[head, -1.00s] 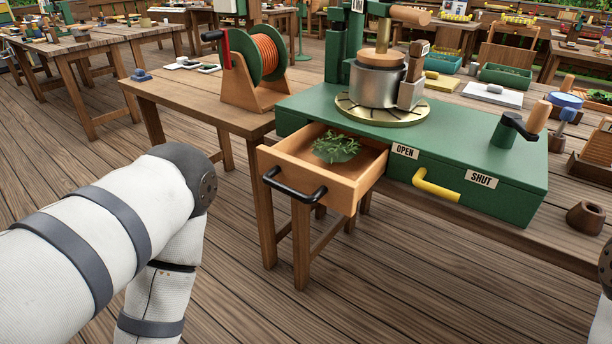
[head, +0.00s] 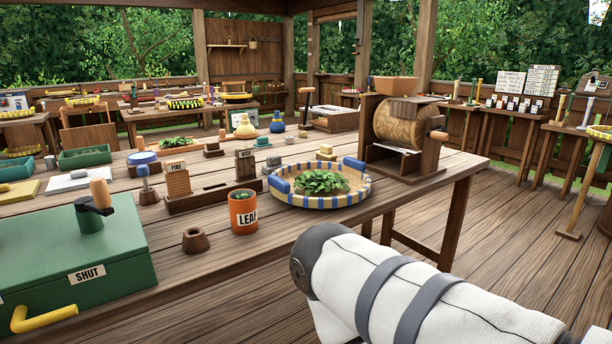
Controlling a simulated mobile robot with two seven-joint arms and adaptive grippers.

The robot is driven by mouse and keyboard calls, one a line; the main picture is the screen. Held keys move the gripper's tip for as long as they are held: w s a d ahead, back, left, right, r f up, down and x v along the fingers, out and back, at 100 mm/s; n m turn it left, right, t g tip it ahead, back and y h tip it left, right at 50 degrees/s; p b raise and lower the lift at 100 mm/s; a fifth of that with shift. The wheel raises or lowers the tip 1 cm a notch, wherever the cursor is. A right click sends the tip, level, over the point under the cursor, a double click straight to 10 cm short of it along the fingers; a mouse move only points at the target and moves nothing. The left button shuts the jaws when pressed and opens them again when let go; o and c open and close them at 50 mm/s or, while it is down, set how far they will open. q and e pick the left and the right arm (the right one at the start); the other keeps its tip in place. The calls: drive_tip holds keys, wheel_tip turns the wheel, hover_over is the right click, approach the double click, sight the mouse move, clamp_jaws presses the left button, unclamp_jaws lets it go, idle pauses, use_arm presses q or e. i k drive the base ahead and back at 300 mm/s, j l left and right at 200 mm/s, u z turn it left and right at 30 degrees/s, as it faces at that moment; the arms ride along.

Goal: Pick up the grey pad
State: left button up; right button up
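I cannot tell for sure which item is the grey pad. Several small grey pieces lie on the long wooden table. One grey block (head: 273,163) is behind the striped round basket, close to the wooden holder marked WIDE. A small grey item (head: 80,173) rests on a pale slab at the left. My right arm shows at the lower right, in front of the table edge. Neither gripper shows in the head view.
A striped basket (head: 282,197) of green leaves and an orange LEAF can (head: 243,218) stand near the front edge. A green box (head: 120,240) with a yellow handle is at left. A wooden roller machine (head: 367,150) stands at the table's right end. Open floor lies right.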

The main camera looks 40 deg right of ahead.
sight(273, 163)
drive_tip(key=z, duration=0.95)
drive_tip(key=u, duration=0.5)
drive_tip(key=k+j+u, duration=0.1)
drive_tip(key=u, duration=0.85)
drive_tip(key=k+j+u, duration=0.1)
drive_tip(key=u, duration=0.4)
drive_tip(key=z, duration=2)
